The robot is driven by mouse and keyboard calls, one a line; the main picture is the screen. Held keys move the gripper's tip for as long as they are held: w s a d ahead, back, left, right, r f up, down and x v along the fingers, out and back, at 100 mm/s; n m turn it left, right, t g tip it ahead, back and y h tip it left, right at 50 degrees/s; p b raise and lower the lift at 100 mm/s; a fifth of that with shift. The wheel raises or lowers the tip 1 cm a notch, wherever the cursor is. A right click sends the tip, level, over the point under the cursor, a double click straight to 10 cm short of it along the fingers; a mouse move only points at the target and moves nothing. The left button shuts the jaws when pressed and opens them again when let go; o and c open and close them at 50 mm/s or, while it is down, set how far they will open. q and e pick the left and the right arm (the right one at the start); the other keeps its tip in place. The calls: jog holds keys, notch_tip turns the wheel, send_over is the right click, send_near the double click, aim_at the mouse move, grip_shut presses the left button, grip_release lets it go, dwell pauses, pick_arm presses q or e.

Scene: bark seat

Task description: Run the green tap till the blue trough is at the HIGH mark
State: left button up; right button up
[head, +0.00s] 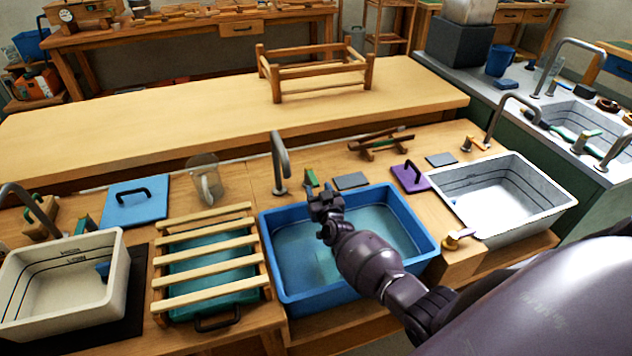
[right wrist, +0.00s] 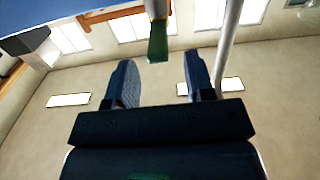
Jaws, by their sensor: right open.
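The blue trough (head: 282,285) stands on the bench in the middle of the head view, with shallow-looking teal water in it. I cannot make out its HIGH mark. A grey spout (head: 280,160) rises behind it, and the green tap handle (head: 311,178) stands just right of the spout. My right gripper (head: 322,200) is over the trough's back edge, close in front of the handle. In the right wrist view the gripper (right wrist: 160,80) is open and empty, with the green handle (right wrist: 158,42) lined up between and just beyond its fingertips. My left gripper is out of view.
A slatted rack over a teal tray (head: 205,262) stands left of the trough, with a cream basin (head: 110,280) farther left. A white basin (head: 520,210) stands right. A glass jar (head: 206,180), grey pad (head: 350,181) and purple board (head: 410,177) sit behind.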

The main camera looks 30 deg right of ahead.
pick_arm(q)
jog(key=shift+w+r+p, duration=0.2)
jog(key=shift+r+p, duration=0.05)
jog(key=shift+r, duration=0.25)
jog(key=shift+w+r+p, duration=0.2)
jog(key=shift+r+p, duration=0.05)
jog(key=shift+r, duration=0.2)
pick_arm(e)
jog(key=shift+v, duration=3)
